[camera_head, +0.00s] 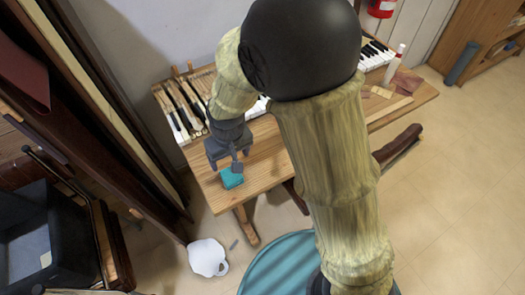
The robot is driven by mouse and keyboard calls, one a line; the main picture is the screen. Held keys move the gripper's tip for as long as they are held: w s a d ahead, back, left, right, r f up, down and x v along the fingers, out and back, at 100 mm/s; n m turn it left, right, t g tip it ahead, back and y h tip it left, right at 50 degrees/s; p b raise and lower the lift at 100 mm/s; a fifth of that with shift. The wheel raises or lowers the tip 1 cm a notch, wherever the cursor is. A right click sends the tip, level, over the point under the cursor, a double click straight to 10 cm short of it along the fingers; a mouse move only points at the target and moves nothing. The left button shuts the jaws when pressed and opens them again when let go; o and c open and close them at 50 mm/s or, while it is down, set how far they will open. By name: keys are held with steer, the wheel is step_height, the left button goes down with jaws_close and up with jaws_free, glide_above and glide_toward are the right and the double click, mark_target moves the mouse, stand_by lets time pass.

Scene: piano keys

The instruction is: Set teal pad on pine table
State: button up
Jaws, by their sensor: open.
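The teal pad (231,179) is a small flat block on the front left part of the pine table (262,166), close to the front edge. It looks as if it rests on the wood. My gripper (225,167) is open, pointing down just above and behind the pad. One fingertip overlaps the pad's upper edge in the picture; I cannot tell whether it touches. My arm hides the middle of the table.
Piano keys and loose wooden key parts (186,103) lie along the table's back left. More keys (375,55), a white bottle (395,63) and small wooden pieces (381,92) are at the right. A white jug (207,257) stands on the floor. Bare wood lies right of the pad.

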steer(key=s+d+r+m, duration=0.2)
steer(key=d+r+m, duration=0.1)
steer(key=d, duration=0.9)
steer(key=s+d+r+m+t+h, duration=0.1)
steer(key=s+d+r+m, duration=0.1)
steer(key=d, duration=1.1)
steer(key=shift+s+r+m, duration=0.2)
steer(key=shift+r+m, duration=0.3)
steer(key=shift+m, duration=0.2)
